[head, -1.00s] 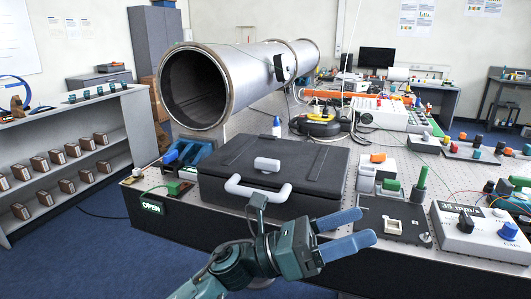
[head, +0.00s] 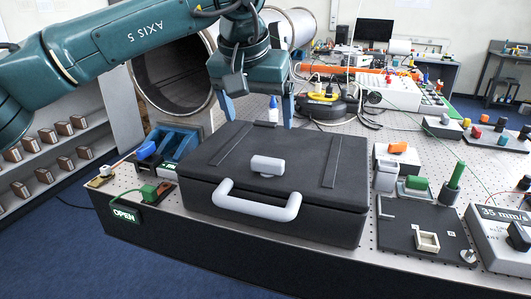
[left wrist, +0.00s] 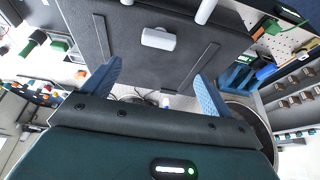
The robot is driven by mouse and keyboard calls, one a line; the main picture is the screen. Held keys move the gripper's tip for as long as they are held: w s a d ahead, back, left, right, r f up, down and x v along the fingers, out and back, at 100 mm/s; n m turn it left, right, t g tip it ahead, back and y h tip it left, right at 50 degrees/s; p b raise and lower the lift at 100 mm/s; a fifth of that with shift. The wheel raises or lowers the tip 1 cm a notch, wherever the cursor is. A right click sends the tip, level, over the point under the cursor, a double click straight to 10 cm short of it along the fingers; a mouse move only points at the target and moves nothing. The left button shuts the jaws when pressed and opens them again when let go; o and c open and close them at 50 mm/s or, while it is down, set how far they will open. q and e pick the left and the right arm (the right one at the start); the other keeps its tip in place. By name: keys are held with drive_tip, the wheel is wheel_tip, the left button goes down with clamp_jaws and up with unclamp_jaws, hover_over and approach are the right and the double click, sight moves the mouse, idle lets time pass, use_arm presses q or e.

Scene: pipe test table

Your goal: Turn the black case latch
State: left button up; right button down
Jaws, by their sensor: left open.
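The black case (head: 215,200) lies closed near the table's front edge. Its latch (head: 267,166) is a light grey block at the front of the lid, lying crosswise above the grey U-shaped handle (head: 255,206). The latch also shows in the left wrist view (left wrist: 158,39), on the dark lid. My left gripper (head: 257,109) is open and empty, its blue fingers pointing down around the back edge of the case, behind the latch and apart from it. My right gripper is not seen.
A large steel pipe (head: 160,90) stands behind, partly hidden by my left arm. A blue clamp block (head: 172,145) and a green OPEN sign (head: 126,215) are left of the case. A small bottle (head: 273,108) stands behind it.

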sight(267, 160)
use_arm(q)
drive_tip(key=p+x, duration=0.1)
drive_tip(key=x, duration=1.1)
drive_tip(key=shift+d+f, duration=0.1)
drive_tip(key=shift+f, duration=0.35)
drive_tip(key=shift+c, duration=0.5)
drive_tip(key=c, duration=0.9)
